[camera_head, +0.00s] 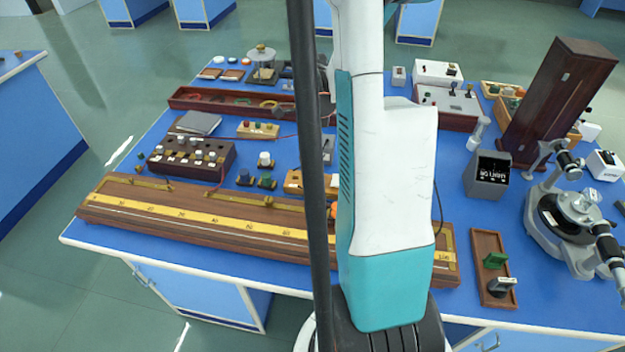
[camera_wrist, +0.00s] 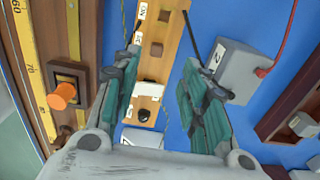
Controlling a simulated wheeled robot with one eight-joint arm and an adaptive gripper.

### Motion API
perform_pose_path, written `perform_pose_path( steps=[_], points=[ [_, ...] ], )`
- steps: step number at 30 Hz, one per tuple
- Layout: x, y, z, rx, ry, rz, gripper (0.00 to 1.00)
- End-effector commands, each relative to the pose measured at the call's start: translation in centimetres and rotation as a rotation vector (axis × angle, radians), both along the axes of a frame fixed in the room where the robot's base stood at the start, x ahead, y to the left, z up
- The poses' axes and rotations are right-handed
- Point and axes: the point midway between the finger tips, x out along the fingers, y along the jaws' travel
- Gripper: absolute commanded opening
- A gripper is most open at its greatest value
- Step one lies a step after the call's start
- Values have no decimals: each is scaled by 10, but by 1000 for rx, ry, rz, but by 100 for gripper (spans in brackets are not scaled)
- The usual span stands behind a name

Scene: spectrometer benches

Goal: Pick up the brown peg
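In the wrist view, my gripper (camera_wrist: 160,65) is open, with its two teal-padded fingers apart and nothing held between them. Between and beyond the fingers is a light wooden board (camera_wrist: 176,42). Another small brown piece (camera_wrist: 164,15) sits farther up the board. A black knob (camera_wrist: 144,115) is nearer the palm. In the head view my gripper is hidden behind my arm, and the wooden board (camera_head: 293,182) is partly covered.
A grey box (camera_wrist: 240,70) stands close to the right finger. At left, an orange knob (camera_wrist: 62,95) juts from the long wooden scale bench (camera_wrist: 92,25). A red wire (camera_wrist: 288,30) runs at upper right. Blue tabletop (camera_wrist: 215,20) shows between board and box.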

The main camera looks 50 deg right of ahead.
Motion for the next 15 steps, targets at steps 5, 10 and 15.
perform_pose_path(
  steps=[5,10,15],
  points=[
    [1,0,-29,-1,0,1,40],
    [0,1,-37,-1,0,2,40],
    [0,2,-51,-1,0,3,40]
  ],
)
